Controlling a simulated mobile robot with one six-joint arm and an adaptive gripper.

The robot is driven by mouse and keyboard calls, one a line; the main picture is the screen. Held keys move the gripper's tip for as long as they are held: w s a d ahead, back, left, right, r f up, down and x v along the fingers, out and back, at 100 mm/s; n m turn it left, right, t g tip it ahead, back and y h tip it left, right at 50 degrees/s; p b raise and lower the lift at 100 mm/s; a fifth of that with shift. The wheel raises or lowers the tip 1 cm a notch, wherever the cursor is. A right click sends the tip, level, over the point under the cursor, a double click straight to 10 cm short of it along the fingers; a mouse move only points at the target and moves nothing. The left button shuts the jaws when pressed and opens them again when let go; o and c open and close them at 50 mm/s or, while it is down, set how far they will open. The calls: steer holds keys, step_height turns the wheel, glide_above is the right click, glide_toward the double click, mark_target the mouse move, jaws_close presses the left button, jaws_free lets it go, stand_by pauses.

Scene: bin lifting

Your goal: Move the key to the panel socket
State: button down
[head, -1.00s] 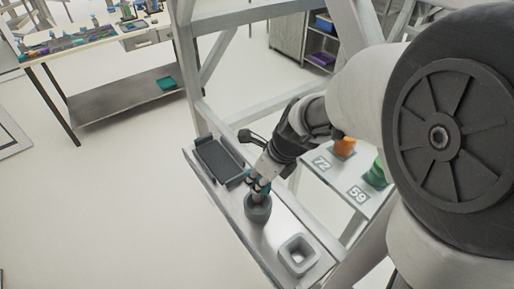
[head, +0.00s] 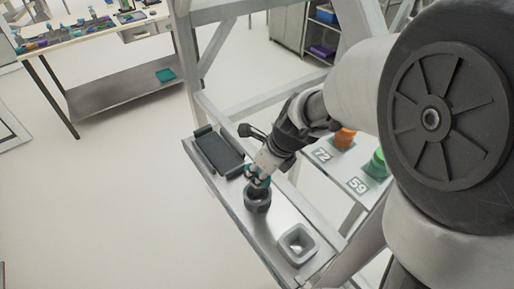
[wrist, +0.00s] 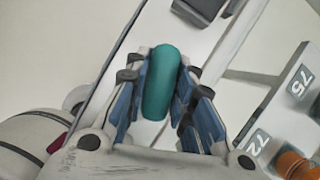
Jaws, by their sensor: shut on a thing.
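My gripper (head: 258,178) is shut on a teal rounded piece, which I take to be the key (wrist: 162,84). In the wrist view the piece lies between the blue finger pads. In the head view the gripper points down at a dark round holder (head: 257,202) on the narrow grey shelf (head: 231,193). The key's lower end is hidden there, and I cannot tell whether it is inside the holder or just above it. A light grey square socket (head: 297,244) with a square opening stands on the same shelf, nearer to me. Nothing shows in its opening.
A dark tray (head: 218,152) lies at the shelf's far end. A metal frame (head: 185,75) rises beside the shelf. To the right, a numbered board (head: 335,165) holds an orange piece (head: 344,138) and a green piece (head: 377,164). The floor left of the shelf is clear.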

steer(key=shift+f+b, duration=1.35)
steer(key=shift+f, duration=0.8)
stand_by(0.9)
steer(key=c, duration=1.3)
jaws_free()
steer(key=shift+o, duration=0.4)
steer(key=o, duration=0.5)
step_height(320, 180, up, 9)
steer(key=p, duration=1)
